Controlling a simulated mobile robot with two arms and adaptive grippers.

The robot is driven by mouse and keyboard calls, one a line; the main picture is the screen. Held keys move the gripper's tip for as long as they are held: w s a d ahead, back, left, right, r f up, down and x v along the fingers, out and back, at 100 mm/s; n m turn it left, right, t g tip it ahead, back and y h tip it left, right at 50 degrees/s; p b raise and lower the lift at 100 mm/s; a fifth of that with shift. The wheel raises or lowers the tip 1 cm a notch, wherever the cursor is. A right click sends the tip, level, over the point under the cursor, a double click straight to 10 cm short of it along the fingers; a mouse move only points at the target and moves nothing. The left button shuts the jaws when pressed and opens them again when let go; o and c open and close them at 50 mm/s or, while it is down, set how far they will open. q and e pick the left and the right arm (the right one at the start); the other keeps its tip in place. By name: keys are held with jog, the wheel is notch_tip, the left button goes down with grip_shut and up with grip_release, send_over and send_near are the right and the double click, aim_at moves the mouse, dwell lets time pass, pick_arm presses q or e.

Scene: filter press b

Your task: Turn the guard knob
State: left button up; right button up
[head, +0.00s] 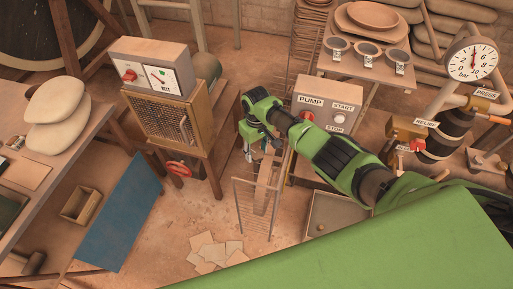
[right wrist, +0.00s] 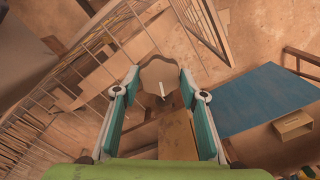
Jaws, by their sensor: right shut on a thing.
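The guard knob (right wrist: 158,76) shows in the right wrist view as a brown, lobed disc with a white pointer line. It sits between the fingertips of my right gripper (right wrist: 158,94), which is shut on it. A wooden post (right wrist: 176,138) shows just below the knob in that view. In the head view my right gripper (head: 257,152) points down above a wire guard frame (head: 240,206), and its hand hides the knob. My left gripper is in neither view.
A pump box (head: 328,103) with START and STOP buttons stands right of the gripper. A mesh-fronted cabinet (head: 165,125) with a control box stands to the left. A blue board (head: 118,215) leans at the workbench.

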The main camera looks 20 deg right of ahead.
aim_at(256, 153)
jog(key=m+p, duration=0.1)
jog(key=m, duration=0.4)
jog(key=shift+r+m+p, duration=0.15)
jog(key=shift+m+p, duration=0.15)
jog(key=shift+p, duration=0.1)
jog(key=m+p, duration=0.1)
jog(key=m, duration=0.4)
jog(key=shift+m, duration=0.3)
jog(key=shift+w, duration=0.1)
jog(key=o, duration=1.1)
jog(key=shift+o, duration=0.2)
notch_tip(256, 153, up, 12)
